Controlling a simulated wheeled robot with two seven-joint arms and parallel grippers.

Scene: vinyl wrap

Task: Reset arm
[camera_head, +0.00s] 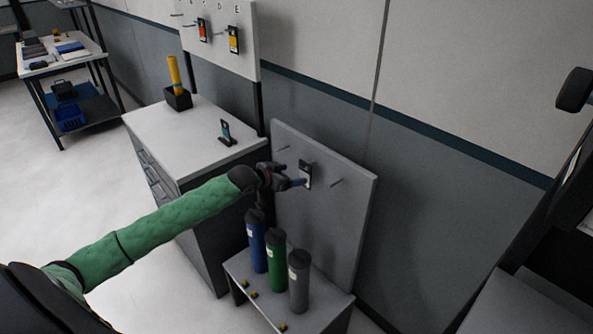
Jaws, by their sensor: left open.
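My left arm, in a green sleeve, reaches in from the left. My left gripper (294,183) is open at the upright grey board (340,215), close to a small dark card with a white label (306,174) that hangs on the board. I cannot tell whether the fingers touch the card. My right gripper is not in view.
A low stand (316,317) below holds a blue roll (256,245), a green roll (276,260) and a grey roll (299,280). A white-topped cabinet (190,135) carries a black holder (178,98). Clear floor lies left.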

